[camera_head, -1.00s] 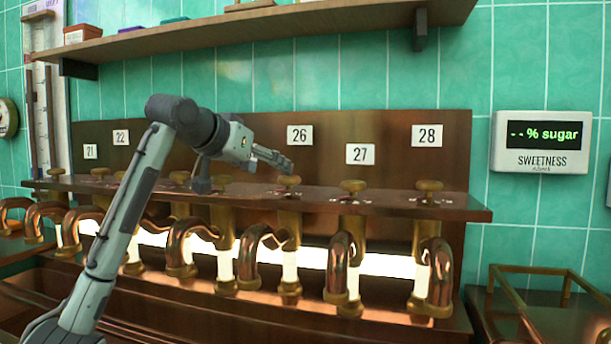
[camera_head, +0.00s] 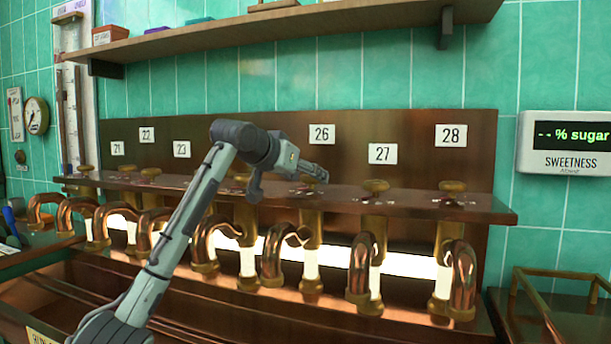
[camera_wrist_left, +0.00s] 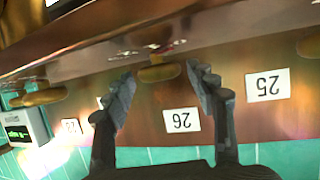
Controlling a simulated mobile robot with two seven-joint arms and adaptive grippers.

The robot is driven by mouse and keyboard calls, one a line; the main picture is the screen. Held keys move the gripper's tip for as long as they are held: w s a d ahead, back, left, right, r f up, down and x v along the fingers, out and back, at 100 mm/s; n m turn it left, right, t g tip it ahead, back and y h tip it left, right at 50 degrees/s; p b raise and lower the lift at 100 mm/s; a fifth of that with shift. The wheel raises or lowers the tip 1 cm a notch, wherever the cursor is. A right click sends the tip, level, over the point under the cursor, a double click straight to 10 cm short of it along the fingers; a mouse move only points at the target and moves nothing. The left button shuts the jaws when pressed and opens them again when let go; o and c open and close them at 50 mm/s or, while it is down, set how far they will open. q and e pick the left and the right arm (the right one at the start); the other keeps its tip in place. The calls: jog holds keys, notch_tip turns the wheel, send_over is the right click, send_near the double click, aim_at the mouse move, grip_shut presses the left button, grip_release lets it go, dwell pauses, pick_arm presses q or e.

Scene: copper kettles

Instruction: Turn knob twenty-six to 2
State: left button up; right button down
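Knob twenty-six, a brass knob (camera_head: 312,184), sits on the copper-brown ledge below the white "26" plate (camera_head: 322,134). My left gripper (camera_head: 322,172) is at this knob and partly covers it in the head view. In the left wrist view, which is upside down, the knob (camera_wrist_left: 160,73) shows between the two fingertips of the left gripper (camera_wrist_left: 163,80). The fingers are open, one on each side, with gaps visible between them and the knob. The "26" plate (camera_wrist_left: 182,120) shows beyond. The knob's setting is too small to read. My right gripper is not in view.
Knob twenty-seven (camera_head: 376,186) and knob twenty-eight (camera_head: 452,186) stand to the right on the ledge (camera_head: 415,203). Curved copper pipes (camera_head: 362,262) hang below. A wooden shelf (camera_head: 300,28) runs above. A sweetness display (camera_head: 569,143) on the wall reads "--% sugar".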

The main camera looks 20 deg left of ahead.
pick_arm(q)
jog(key=c, duration=0.8)
jog(key=shift+d, duration=0.1)
jog(key=shift+d+n+t+y, duration=0.25)
jog(key=shift+n+t+y, duration=0.05)
jog(key=shift+n+y, duration=0.75)
jog(key=n+y, duration=0.1)
jog(key=y, duration=0.1)
jog(key=d+n+y, duration=0.1)
jog(key=n+y, duration=0.1)
jog(key=shift+n+y, duration=0.25)
jog(key=n+g+y, duration=0.1)
jog(key=n+y, duration=0.1)
jog(key=shift+w+d+n+g+y, duration=0.1)
jog(key=shift+d+n+g+y, duration=0.1)
jog(key=shift+n+g+y, duration=0.15)
jog(key=shift+w+d+n+g+y, duration=0.15)
jog(key=shift+n+g+y, duration=0.5)
jog(key=shift+n+y, duration=0.2)
jog(key=shift+w+d+n+g+y, duration=0.1)
jog(key=shift+n+g+y, duration=0.5)
jog(key=shift+n+y, duration=0.2)
